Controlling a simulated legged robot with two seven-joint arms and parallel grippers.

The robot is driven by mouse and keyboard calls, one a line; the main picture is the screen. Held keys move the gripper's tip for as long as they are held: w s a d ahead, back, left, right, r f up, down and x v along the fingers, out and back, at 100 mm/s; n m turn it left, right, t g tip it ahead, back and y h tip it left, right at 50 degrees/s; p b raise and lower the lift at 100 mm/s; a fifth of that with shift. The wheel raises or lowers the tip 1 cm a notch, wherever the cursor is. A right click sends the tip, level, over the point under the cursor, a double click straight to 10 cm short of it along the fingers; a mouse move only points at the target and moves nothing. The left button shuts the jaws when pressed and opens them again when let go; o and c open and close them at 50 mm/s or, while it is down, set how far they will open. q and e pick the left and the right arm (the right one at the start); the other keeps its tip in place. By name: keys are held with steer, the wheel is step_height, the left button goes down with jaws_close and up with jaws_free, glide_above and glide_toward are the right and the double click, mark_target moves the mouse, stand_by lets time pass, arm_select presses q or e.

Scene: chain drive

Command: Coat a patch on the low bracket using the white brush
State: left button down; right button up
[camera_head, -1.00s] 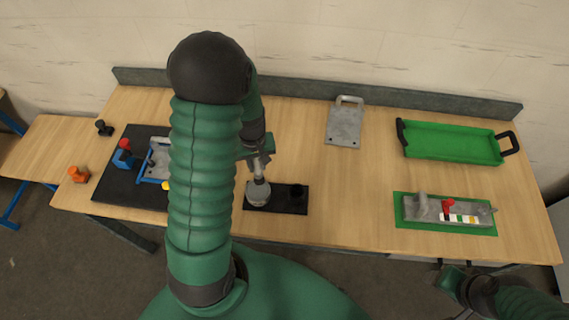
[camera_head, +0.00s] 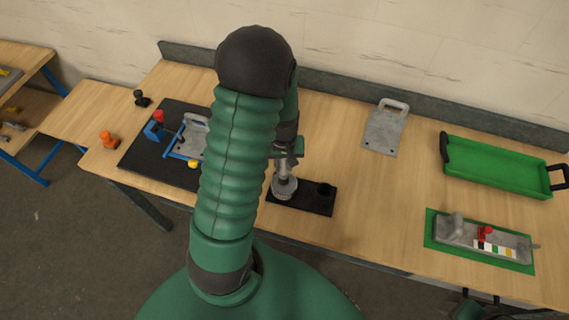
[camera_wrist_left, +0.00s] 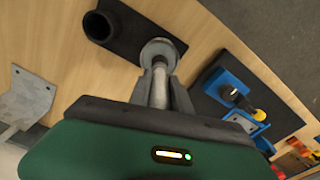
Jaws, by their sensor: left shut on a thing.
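My left gripper (camera_head: 286,165) points down over a small black base and is shut on a pale grey tool with a round, disc-like end (camera_head: 284,189), seemingly the white brush. In the left wrist view the fingers (camera_wrist_left: 160,85) close around its shaft, and the round end (camera_wrist_left: 159,53) is at or just above the base; contact is unclear. I cannot tell for sure which part is the low bracket; a grey piece in a blue frame (camera_head: 170,152) stands on a black mat, partly behind my arm. Only a bit of my right arm shows at the bottom right edge.
The black base (camera_head: 309,198) also bears a black cup (camera_head: 326,189). A grey plate with a handle (camera_head: 382,132), a green tray (camera_head: 495,167) and a grey fixture on a green mat (camera_head: 463,238) lie to the right. An orange part (camera_head: 108,139) is at left.

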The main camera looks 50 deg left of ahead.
arm_select(q)
steer(key=shift+d, duration=0.15)
stand_by(0.3)
steer(key=shift+f+b, duration=0.3)
steer(key=shift+f, duration=0.1)
stand_by(1.0)
step_height(320, 180, up, 3)
steer(key=p, duration=0.3)
step_height(320, 180, up, 4)
steer(key=p, duration=0.3)
steer(key=shift+f, duration=0.1)
